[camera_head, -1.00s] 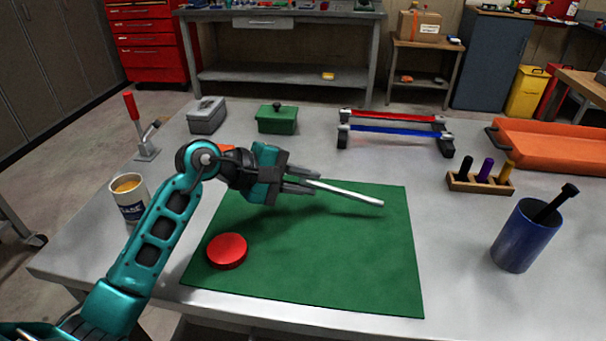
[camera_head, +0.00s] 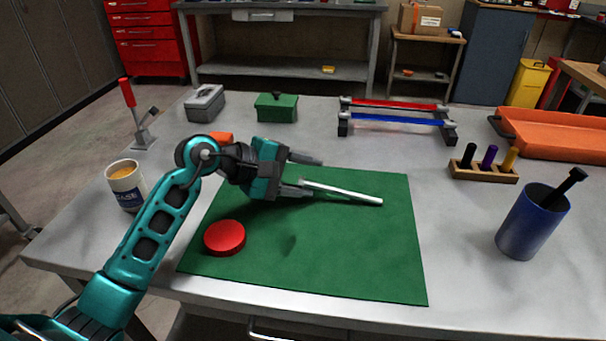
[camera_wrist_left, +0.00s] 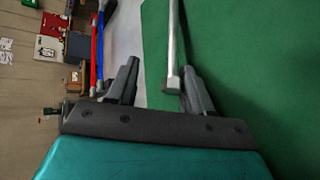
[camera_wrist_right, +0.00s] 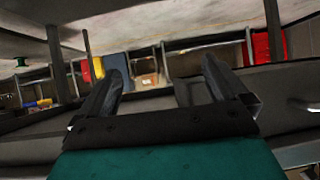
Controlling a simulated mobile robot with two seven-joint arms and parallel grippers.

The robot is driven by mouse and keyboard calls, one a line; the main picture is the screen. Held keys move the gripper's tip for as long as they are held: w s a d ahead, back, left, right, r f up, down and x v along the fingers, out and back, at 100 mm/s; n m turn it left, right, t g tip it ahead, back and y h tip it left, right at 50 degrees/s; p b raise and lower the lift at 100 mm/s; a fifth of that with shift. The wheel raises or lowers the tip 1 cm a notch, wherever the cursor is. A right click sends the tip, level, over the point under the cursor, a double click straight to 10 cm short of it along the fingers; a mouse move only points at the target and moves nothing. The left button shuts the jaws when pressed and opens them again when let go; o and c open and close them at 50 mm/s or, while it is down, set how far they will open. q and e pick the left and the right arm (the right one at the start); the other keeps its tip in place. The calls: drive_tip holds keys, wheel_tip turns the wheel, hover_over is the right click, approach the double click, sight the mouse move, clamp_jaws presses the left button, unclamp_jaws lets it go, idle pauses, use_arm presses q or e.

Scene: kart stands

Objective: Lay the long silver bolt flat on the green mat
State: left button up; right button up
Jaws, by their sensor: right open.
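The long silver bolt (camera_head: 345,193) is over the right half of the green mat (camera_head: 350,260), roughly level; I cannot tell for certain whether its whole length touches the mat. My left gripper (camera_head: 316,177) is open above the mat, fingers pointing right. The near end of the bolt is between its spread fingers, close to the lower one. In the left wrist view the bolt (camera_wrist_left: 174,50) runs away beside the right-hand finger, with a gap to the other finger. My right gripper (camera_wrist_right: 160,75) is open and empty in its wrist view, and outside the head view.
A red disc (camera_head: 225,238) lies on the mat's left part. A mug (camera_head: 126,185) stands left, a blue cup (camera_head: 532,225) with a black bolt right. Behind are a green box (camera_head: 276,108), a rack with red and blue bars (camera_head: 395,118), a peg block (camera_head: 484,172) and an orange tray (camera_head: 560,138).

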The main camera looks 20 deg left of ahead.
use_arm(q)
drive_tip(key=shift+a, duration=0.1)
drive_tip(key=shift+s+a+r, duration=0.1)
drive_tip(key=shift+s+a, duration=0.1)
drive_tip(key=v, duration=1.2)
drive_tip(key=shift+b, duration=0.3)
drive_tip(key=shift+s, duration=0.1)
drive_tip(key=shift+r, duration=0.15)
